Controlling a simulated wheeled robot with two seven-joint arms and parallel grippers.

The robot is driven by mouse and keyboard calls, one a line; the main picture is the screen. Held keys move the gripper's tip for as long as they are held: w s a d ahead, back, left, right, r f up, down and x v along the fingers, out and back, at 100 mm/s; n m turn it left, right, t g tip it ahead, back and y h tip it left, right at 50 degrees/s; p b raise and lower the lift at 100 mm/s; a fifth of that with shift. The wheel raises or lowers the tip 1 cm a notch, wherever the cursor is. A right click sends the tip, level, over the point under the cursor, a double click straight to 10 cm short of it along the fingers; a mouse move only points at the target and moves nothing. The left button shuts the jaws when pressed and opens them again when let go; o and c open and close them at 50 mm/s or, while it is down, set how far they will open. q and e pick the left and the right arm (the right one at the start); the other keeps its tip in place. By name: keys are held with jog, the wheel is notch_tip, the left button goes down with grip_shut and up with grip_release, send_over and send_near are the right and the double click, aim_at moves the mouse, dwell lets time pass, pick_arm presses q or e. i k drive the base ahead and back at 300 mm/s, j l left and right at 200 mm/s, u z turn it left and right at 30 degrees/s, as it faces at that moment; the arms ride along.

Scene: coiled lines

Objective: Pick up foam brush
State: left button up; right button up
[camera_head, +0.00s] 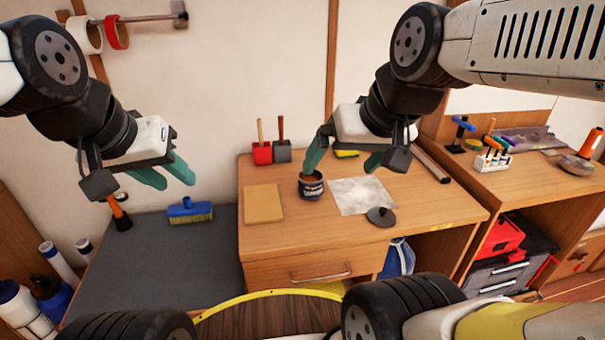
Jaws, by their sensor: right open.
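No thing is plainly a foam brush. Two upright wooden handles stand at the back of the wooden desk, one in a red block or cup (262,153), one in a dark grey one (282,153); I cannot tell if these are brush heads or holders. A blue-handled brush (189,211) with yellowish bristles lies on the grey surface at left. My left gripper (179,184) is open and empty above that surface, up and left of the blue brush. My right gripper (342,163) is open and empty over the desk, its left finger above an open dark can (311,186).
A tan sheet (263,203), a whitish sheet (361,196) and a round dark lid (381,216) lie on the desk (285,237). A yellow item (346,154) lies behind my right gripper. A side bench at right holds several tools. The grey surface (165,265) is mostly clear.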

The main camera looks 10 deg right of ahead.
aim_at(259, 120)
jog(key=i+u, duration=0.15)
jog(key=u, duration=0.3)
jog(key=i+l+u, duration=0.1)
jog(key=u, duration=0.4)
jog(key=i+l+u, duration=0.1)
jog(key=u, duration=0.35)
jog(key=k+l, duration=0.05)
